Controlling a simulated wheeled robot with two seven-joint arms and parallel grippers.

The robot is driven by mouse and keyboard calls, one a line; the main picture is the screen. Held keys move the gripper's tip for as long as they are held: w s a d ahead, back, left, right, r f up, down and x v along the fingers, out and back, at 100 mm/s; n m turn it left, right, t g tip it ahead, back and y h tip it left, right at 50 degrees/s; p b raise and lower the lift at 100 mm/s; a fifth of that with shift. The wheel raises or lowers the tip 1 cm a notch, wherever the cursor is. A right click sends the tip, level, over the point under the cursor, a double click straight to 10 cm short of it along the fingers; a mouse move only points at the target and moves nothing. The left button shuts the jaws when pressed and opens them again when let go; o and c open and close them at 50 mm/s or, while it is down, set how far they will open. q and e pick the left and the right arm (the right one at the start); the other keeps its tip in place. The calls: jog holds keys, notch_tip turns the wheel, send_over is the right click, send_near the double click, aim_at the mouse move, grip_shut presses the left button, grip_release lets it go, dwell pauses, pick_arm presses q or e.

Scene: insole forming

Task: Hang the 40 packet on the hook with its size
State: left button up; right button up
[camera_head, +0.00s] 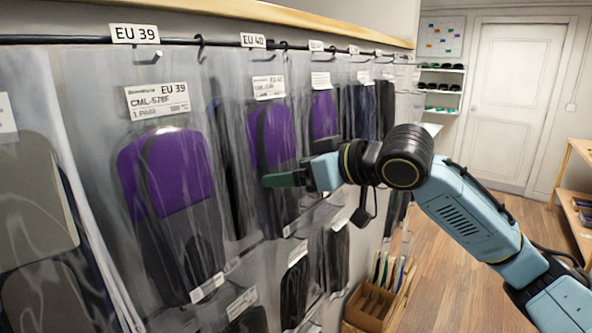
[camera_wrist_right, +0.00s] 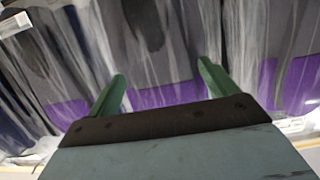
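The hook rail carries an EU 40 tag (camera_head: 253,40). Below it hangs a clear packet (camera_head: 270,140) with a purple and dark insole and a white label, whose print is too small to read surely. My right gripper (camera_head: 283,180) reaches in from the right, its green fingers in front of this packet's lower purple part. In the right wrist view the two green fingers of the right gripper (camera_wrist_right: 162,88) stand wide apart, with purple and grey packets behind them and nothing clearly held between. I cannot tell whether they touch the film. My left gripper is not in view.
An EU 39 packet (camera_head: 165,170) hangs to the left under its EU 39 tag (camera_head: 135,33). More packets hang along the rail to the right and in a lower row. A cardboard box (camera_head: 368,305) stands low beside the wall. Open floor (camera_head: 465,265) lies to the right.

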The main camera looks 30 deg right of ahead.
jog(key=shift+o, duration=1)
jog(key=b+v, duration=0.5)
jog(key=v, duration=0.8)
jog(key=shift+s, duration=0.15)
jog(key=shift+d, duration=0.1)
